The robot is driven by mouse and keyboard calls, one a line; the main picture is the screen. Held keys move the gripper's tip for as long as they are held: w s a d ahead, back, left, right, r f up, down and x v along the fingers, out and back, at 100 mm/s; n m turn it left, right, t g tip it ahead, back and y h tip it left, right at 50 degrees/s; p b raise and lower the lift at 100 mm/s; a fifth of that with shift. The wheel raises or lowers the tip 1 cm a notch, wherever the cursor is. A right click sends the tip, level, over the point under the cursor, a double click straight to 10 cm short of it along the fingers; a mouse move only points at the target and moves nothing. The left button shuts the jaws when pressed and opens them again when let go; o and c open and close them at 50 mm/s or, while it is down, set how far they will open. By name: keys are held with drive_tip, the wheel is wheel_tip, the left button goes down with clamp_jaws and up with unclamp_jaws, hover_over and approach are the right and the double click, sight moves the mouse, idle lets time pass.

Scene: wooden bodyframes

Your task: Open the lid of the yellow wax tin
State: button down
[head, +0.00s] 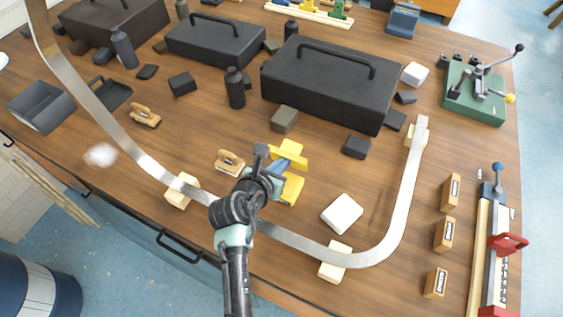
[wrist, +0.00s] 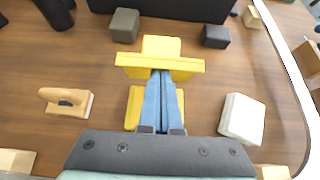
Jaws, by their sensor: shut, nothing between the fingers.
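The yellow wax tin (wrist: 134,106) stands on the wooden bench below and on both sides of my fingers in the wrist view. Its yellow lid (wrist: 160,47) shows beyond the fingertips, with a wide front bar facing me; it looks raised from the body, but its exact angle is unclear. In the head view the tin body (head: 293,189) and the lid (head: 290,149) show on either side of my blue fingers. My gripper (wrist: 160,73) is shut and empty, its tips at the lid's bar. I cannot tell whether they touch it. The fingers hide the tin's middle.
A curved metal strip (head: 408,190) on wooden blocks runs around the tin's near side. A white block (head: 342,213) lies to the right, a wooden-handled tool (head: 230,162) to the left. A black toolbox (head: 320,92) stands behind, with small dark blocks before it.

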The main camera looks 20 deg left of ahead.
drive_tip(key=shift+w+r+p, duration=0.2)
drive_tip(key=shift+r+p, duration=0.2)
drive_tip(key=shift+p, duration=0.45)
drive_tip(key=shift+w+r+g+p, duration=0.25)
drive_tip(key=shift+g+p, duration=0.25)
drive_tip(key=shift+p, duration=0.75)
drive_tip(key=shift+w+g+p, duration=0.3)
drive_tip(key=shift+w+p, duration=0.15)
drive_tip(key=shift+p, duration=0.3)
drive_tip(key=shift+w+f, duration=0.1)
drive_tip(key=shift+w, duration=0.2)
drive_tip(key=shift+s, duration=0.15)
